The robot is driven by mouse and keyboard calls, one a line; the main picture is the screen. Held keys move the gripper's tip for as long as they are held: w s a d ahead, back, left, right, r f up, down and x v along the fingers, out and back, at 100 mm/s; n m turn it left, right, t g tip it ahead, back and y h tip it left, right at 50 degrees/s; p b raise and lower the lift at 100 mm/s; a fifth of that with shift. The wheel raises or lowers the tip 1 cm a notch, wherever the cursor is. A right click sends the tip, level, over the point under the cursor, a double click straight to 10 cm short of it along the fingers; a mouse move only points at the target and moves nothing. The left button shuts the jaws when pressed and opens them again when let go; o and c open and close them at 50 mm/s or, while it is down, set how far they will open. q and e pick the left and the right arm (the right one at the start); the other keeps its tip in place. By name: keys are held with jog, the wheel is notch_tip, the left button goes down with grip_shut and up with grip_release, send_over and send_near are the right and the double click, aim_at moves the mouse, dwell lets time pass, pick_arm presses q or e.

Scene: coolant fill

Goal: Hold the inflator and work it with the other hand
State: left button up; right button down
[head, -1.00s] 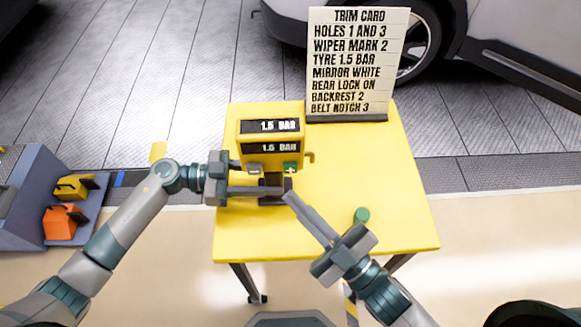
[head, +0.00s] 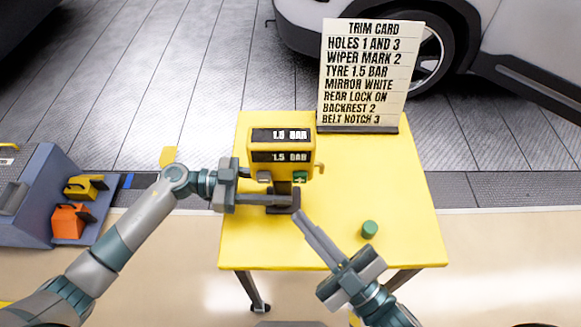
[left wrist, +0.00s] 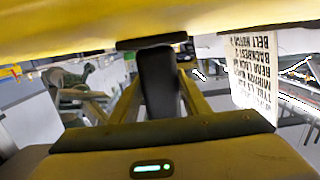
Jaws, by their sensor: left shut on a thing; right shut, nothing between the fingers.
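The yellow inflator (head: 283,143) stands on the table on a dark post and foot. Its two displays both read 1.5 BAR. Below them are a grey button (head: 264,176) at left and a green plus button (head: 300,177) at right. My left gripper (head: 282,200) is shut on the inflator's dark post, under the buttons. The post (left wrist: 158,80) also shows between the fingers in the left wrist view. My right gripper (head: 301,216) is shut and empty, its tips just in front of the inflator's foot and below the green button, seemingly apart from both.
The yellow table (head: 390,190) has free room at right, with a green cylinder (head: 369,229) near its front. A trim card (head: 370,75) stands at the back and reads TYRE 1.5 BAR. A blue-grey bin (head: 40,185) is at left, and a car (head: 530,50) stands behind.

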dwell(0.8)
pick_arm(q)
jog(key=o, duration=1)
jog(key=a, duration=0.8)
jog(key=a+r, duration=0.1)
jog(key=a, duration=0.3)
jog(key=shift+r, duration=0.1)
jog(key=shift+s, duration=0.1)
